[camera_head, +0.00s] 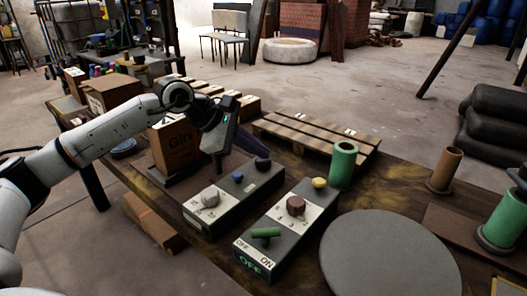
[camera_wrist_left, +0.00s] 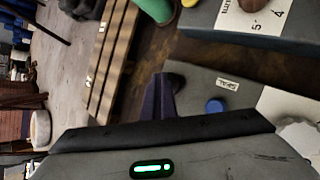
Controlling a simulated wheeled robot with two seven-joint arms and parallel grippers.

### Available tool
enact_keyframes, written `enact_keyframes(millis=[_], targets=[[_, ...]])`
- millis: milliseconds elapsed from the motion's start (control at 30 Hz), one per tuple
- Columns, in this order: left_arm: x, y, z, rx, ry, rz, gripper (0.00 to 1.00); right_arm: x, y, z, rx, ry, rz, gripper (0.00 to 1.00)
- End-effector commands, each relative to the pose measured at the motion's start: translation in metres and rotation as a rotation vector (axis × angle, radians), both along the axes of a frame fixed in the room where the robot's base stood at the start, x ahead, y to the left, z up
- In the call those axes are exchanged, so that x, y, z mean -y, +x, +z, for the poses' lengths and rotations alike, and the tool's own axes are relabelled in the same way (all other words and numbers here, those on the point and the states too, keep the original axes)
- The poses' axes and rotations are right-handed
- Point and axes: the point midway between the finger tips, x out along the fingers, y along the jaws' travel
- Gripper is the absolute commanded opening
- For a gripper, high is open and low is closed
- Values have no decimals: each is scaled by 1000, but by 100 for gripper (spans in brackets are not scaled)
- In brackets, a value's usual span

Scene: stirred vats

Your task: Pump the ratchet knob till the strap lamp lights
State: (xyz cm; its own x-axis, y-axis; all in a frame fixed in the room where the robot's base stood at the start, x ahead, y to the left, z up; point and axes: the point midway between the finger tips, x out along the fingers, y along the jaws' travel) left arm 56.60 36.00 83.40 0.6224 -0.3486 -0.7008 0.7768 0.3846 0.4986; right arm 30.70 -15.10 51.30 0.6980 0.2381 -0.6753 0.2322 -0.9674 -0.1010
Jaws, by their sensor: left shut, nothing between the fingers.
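Two grey control boxes stand on the wooden bench. The left box (camera_head: 243,196) has a dark round knob (camera_head: 262,163) at its far end, a blue button or lamp (camera_head: 238,177) and a grey dial (camera_head: 209,198). I cannot tell which part is the ratchet knob or the strap lamp. My left gripper (camera_head: 268,160) is shut and empty, its tips close beside the dark knob; contact is unclear. My right gripper is not in view.
The right box (camera_head: 270,241) has a green switch lever, a brown dial (camera_head: 295,206), a yellow button and a lit green OFF sign. A green cylinder (camera_head: 343,165) stands behind it. A round grey disc (camera_head: 390,258) lies at right. A carton (camera_head: 174,150) stands behind my left arm.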

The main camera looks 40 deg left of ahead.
Motion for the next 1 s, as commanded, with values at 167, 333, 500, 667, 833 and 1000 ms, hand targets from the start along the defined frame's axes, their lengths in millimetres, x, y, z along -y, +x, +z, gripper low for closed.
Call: enact_keyframes(millis=[167,333,500,667,833,1000], targets=[[-2,0,13,-2,6,2,0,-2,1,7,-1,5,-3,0],[-3,0,25,2,6,1,0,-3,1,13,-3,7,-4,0],[-3,0,26,5,6,1,0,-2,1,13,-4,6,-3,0],[-2,1,27,7,6,0,0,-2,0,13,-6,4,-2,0],[-2,1,34,9,5,0,0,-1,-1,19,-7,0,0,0],[-2,1,52,10,5,0,0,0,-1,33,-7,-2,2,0]])
